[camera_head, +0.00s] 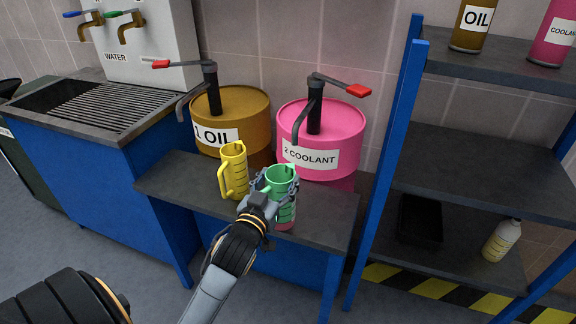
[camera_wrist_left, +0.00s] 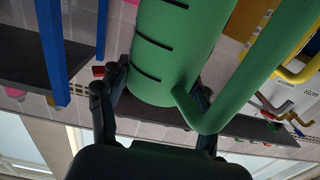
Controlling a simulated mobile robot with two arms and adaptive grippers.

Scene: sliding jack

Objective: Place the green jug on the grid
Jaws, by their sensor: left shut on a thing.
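The green jug (camera_head: 281,181) is in front of the pink coolant drum, above or on the small dark bench; I cannot tell if it touches the bench. It looks upright, with a pinkish lower part. My left gripper (camera_head: 277,190) is shut around it. In the left wrist view, the green jug (camera_wrist_left: 165,60) fills the top middle, with dark marks and its handle to the right, between the fingers of the left gripper (camera_wrist_left: 155,100). The grid (camera_head: 98,100) is the slotted top of the blue sink unit at left and is empty. My right gripper is not in view.
A yellow jug (camera_head: 235,172) stands on the bench (camera_head: 175,180), just left of the green one. The oil drum (camera_head: 240,110) and coolant drum (camera_head: 325,140) have pump levers. Water taps (camera_head: 130,28) overhang the grid. A blue-framed shelf (camera_head: 395,150) stands right.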

